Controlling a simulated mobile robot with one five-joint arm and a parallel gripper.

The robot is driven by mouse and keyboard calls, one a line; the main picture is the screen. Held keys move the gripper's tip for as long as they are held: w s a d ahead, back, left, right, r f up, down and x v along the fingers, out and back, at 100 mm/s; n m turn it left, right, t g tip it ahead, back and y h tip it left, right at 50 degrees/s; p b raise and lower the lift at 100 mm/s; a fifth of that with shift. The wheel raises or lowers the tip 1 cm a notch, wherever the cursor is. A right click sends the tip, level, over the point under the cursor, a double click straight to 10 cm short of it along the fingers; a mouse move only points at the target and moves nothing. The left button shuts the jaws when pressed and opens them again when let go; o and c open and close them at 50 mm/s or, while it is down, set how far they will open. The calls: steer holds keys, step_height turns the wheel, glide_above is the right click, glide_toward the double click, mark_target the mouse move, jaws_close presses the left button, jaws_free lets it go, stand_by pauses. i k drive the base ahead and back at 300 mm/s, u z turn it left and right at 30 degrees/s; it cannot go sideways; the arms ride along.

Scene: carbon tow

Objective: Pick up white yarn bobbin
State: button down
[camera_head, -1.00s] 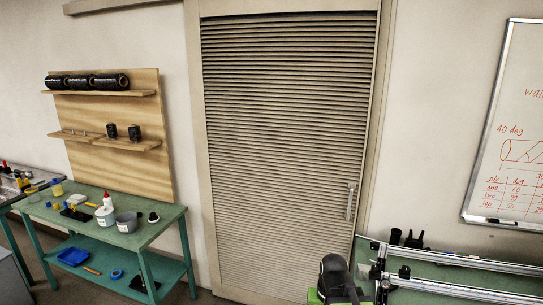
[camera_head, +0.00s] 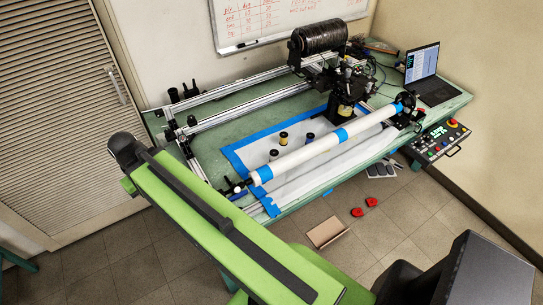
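Several small yarn bobbins stand on a white sheet (camera_head: 255,150) edged with blue tape on the green workbench (camera_head: 210,150). My green arm reaches from the bottom of the picture up to the left, ending in a black rounded joint left of the bench. My gripper's fingers do not show.
A long white tube (camera_head: 300,155) with blue bands crosses the bench in front of the bobbins. Metal rails (camera_head: 240,107), a winding machine with a black roll (camera_head: 318,37) and a laptop (camera_head: 428,65) stand behind. A cardboard box (camera_head: 325,232) and red items (camera_head: 364,207) lie on the floor.

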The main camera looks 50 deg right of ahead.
mark_target(274, 154)
steer(key=u, duration=0.05)
steer(key=k, duration=0.95)
steer(key=z, duration=1.05)
steer(key=i, duration=1)
steer(key=z, duration=0.1)
